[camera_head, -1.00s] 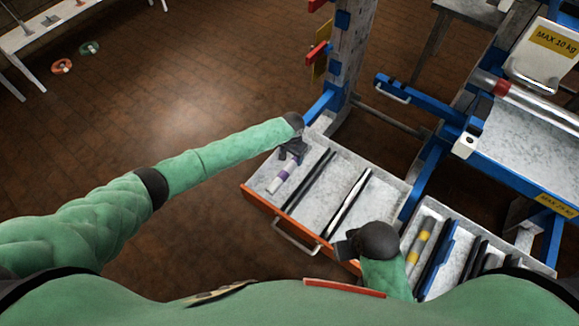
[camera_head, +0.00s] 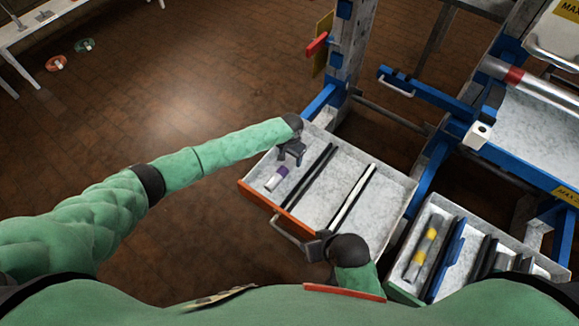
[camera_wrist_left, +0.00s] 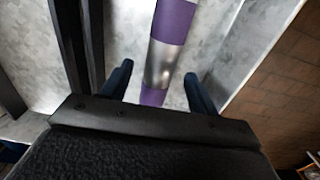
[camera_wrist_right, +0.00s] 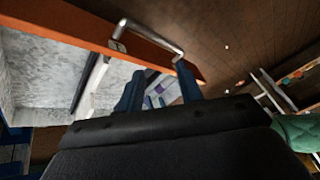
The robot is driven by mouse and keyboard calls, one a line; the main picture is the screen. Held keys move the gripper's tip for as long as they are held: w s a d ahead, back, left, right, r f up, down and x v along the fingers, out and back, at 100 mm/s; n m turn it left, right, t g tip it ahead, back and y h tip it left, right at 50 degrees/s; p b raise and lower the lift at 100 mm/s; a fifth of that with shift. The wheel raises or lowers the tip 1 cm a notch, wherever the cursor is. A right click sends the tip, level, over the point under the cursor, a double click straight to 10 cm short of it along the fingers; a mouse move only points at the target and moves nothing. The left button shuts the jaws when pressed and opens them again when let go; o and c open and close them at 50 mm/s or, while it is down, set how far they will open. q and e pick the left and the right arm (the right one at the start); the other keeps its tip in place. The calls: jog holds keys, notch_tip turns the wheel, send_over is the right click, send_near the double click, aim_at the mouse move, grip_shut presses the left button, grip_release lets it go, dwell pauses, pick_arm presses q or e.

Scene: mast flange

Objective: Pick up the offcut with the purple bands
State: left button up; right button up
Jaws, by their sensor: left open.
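The offcut with the purple bands (camera_head: 274,181) is a silvery bar lying in the left compartment of the open orange-fronted drawer (camera_head: 318,205). It also shows in the left wrist view (camera_wrist_left: 166,55), with purple bands around bare metal. My left gripper (camera_head: 290,158) is open above it; its fingers (camera_wrist_left: 158,88) are on either side of the bar in that picture, and contact is not visible. The left gripper hides the bar's far end in the head view. My right gripper (camera_head: 318,248) is beside the drawer handle (camera_head: 287,232); its fingers (camera_wrist_right: 157,82) are apart with nothing visible between them.
A second tray (camera_head: 408,262) at right holds a yellow-banded offcut (camera_head: 425,245) and dark and blue bars. A blue-framed rack (camera_head: 440,150) stands to the right. Open brick floor lies at left.

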pick_arm(q)
notch_tip(320, 180, down, 2)
jog(key=shift+f+b, duration=0.1)
jog(key=shift+b, duration=0.75)
pick_arm(e)
notch_tip(320, 180, down, 10)
jog(key=w+t, duration=0.1)
jog(key=shift+a+r, duration=0.25)
jog(key=shift+a, duration=0.15)
pick_arm(q)
jog(key=shift+c, duration=0.2)
pick_arm(e)
jog(key=shift+w, duration=0.1)
pick_arm(q)
jog(key=c, duration=1.1)
